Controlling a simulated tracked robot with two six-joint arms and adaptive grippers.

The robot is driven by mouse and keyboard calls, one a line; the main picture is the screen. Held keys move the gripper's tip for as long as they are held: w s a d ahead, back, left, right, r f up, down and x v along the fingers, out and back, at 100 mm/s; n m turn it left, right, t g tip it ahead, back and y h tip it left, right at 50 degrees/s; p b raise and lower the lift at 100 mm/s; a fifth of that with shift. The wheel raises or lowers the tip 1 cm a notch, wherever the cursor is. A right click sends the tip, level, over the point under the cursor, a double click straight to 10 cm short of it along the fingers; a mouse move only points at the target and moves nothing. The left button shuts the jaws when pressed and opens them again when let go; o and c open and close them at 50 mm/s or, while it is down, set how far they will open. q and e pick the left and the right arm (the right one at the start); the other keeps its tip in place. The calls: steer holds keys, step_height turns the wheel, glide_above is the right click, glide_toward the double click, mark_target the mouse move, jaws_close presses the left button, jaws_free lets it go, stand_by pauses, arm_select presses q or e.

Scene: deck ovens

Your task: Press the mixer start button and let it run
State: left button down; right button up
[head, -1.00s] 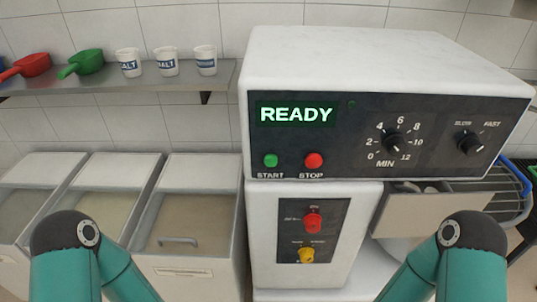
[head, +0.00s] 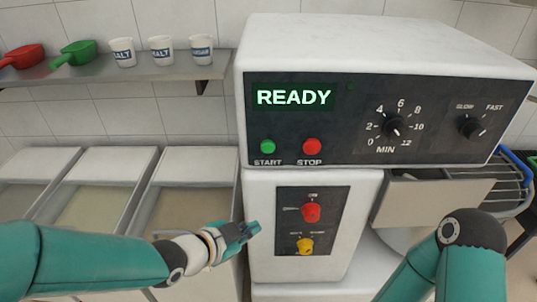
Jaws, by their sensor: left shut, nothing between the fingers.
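The mixer (head: 390,50) is a white machine with a dark control panel. Its display (head: 293,96) reads READY in green. The green start button (head: 268,147) sits at the panel's lower left, with the red stop button (head: 312,147) to its right. My left gripper (head: 252,229) is shut and empty. In the picture it is below the start button and left of the lower panel, apart from the button. My right arm shows at the lower right, but its gripper is out of view.
A minute dial (head: 392,127) and a speed dial (head: 471,127) are on the panel. A lower panel has a red knob (head: 311,212) and a yellow knob (head: 305,246). A shelf (head: 150,69) with scoops and cups is at left, above lidded bins (head: 190,165).

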mark_target(268, 147)
arm_select(q)
steer(key=s+d+r+m+t+h, duration=0.2)
steer(key=r+m, duration=0.5)
steer(key=r, duration=0.7)
steer(key=shift+s+d+r+h+b, duration=0.25)
steer(key=shift+d+r+h+b, duration=0.2)
steer(key=shift+d+h, duration=0.2)
steer(key=shift+w+f+p, duration=0.1)
steer(key=shift+w+p, duration=2.2)
steer(key=shift+w, duration=2.15)
steer(key=shift+w, duration=0.4)
